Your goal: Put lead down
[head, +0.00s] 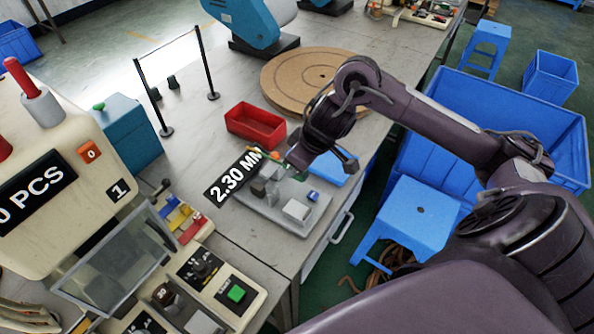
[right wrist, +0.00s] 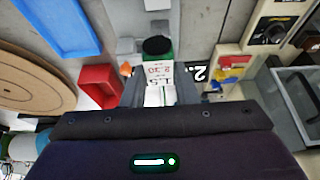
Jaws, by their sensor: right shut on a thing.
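My right gripper (head: 295,162) is low over the grey gauge fixture (head: 300,228) on the bench, beside the black "2.30 MM" readout (head: 228,184). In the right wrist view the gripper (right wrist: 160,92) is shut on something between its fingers. A white piece with printed figures, a green band and a black round end (right wrist: 158,46) shows there. I cannot tell its parts from the fixture behind. The lead is too small or hidden to make out clearly. My left gripper is not in view.
A red bin (head: 255,127) and a round wooden board (head: 300,80) lie beyond the gripper. A cream machine (head: 60,140) with a clear guard (head: 120,250) stands left. A blue tray (head: 340,172) lies near the bench's right edge. Blue stools and a crate stand on the floor.

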